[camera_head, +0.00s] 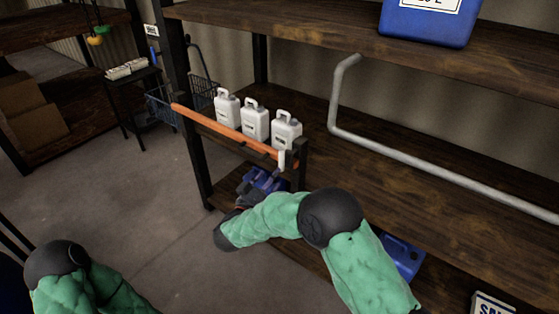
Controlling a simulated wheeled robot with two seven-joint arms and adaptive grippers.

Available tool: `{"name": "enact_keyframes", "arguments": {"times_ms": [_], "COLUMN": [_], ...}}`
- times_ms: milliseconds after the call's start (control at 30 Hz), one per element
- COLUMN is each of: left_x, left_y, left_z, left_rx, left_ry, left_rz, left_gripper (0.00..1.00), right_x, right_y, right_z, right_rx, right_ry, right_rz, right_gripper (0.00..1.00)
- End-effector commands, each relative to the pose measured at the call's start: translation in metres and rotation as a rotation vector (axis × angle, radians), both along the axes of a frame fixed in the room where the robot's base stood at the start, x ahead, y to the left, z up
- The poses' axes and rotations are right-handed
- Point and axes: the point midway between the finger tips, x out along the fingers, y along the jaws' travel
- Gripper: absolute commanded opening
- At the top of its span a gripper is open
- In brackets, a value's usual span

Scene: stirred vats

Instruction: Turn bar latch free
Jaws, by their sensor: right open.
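An orange bar (225,130) runs along the front of a shelf bay, before three white jugs (255,119). A small white piece, which looks like the latch handle (282,160), hangs at the bar's right end beside the dark post. My right gripper (268,181) is just below the bar's right end, small and dark against a blue item. It is open and looks apart from the white piece, though the exact gap is hard to tell. Of my left arm only a green-sleeved part shows at the lower left; its gripper is out of view.
A grey bent pipe (430,161) crosses the wooden shelf (400,115) on the right. A blue container (430,22) stands on the upper shelf, and another blue item (403,258) is low down behind my right arm. A blue wire basket (161,106) is behind left. The floor at left is clear.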

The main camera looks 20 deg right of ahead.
Motion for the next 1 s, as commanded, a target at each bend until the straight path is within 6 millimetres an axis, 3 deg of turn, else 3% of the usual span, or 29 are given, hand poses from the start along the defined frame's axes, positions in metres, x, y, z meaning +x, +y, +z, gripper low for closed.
{"name": "enact_keyframes", "arguments": {"times_ms": [500, 1000], "left_x": [0.000, 0.000], "left_y": [0.000, 0.000], "left_z": [-0.026, -0.029], "left_rx": [0.000, 0.000], "left_ry": [0.000, 0.000], "left_rz": [0.000, 0.000], "left_gripper": [0.40, 0.40], "right_x": [0.063, 0.074], "right_y": [-0.055, -0.064], "right_z": [-0.003, -0.001], "right_rx": [0.002, 0.001], "right_ry": [-0.001, 0.001], "right_rz": [0.000, 0.003], "right_gripper": [0.61, 0.61]}}
